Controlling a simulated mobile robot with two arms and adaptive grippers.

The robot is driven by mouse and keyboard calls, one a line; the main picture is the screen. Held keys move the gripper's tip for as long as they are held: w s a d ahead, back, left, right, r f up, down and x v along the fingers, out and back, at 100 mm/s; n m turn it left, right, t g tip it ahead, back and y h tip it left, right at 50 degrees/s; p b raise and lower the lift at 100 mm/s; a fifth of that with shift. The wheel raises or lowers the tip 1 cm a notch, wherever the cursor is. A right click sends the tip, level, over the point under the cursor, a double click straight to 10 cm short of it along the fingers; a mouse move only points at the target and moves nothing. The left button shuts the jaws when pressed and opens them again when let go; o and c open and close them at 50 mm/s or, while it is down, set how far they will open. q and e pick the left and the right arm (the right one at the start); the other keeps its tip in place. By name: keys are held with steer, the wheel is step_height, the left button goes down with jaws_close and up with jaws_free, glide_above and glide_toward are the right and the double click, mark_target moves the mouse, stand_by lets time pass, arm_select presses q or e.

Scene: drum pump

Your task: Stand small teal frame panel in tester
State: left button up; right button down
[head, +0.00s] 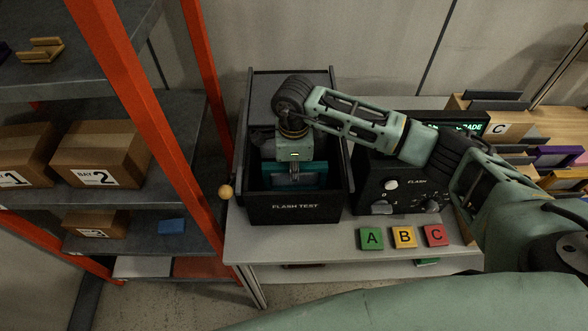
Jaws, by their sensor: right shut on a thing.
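The tester is a black open-topped box (283,209) marked FLASH TEST, standing on the grey bench. The small teal frame panel (319,173) is inside the box, behind its front wall. My right gripper (300,176) reaches down into the box from above and is shut on the panel. The gripper covers part of the panel, and the panel's lower edge is hidden by the box front, so I cannot tell whether it touches the floor of the box. My left gripper is not in view.
A black control box (372,190) with knobs stands right of the tester. Green A (370,238), yellow B (403,237) and red C (436,235) blocks lie at the bench front. An orange-post shelf (128,85) with cartons (103,153) is close on the left.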

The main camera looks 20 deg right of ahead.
steer(key=shift+f, duration=0.3)
steer(key=shift+f, duration=0.15)
steer(key=shift+f+b, duration=0.1)
steer(key=shift+b, duration=0.2)
steer(key=c, duration=1.6)
jaws_free()
steer(key=shift+c, duration=0.2)
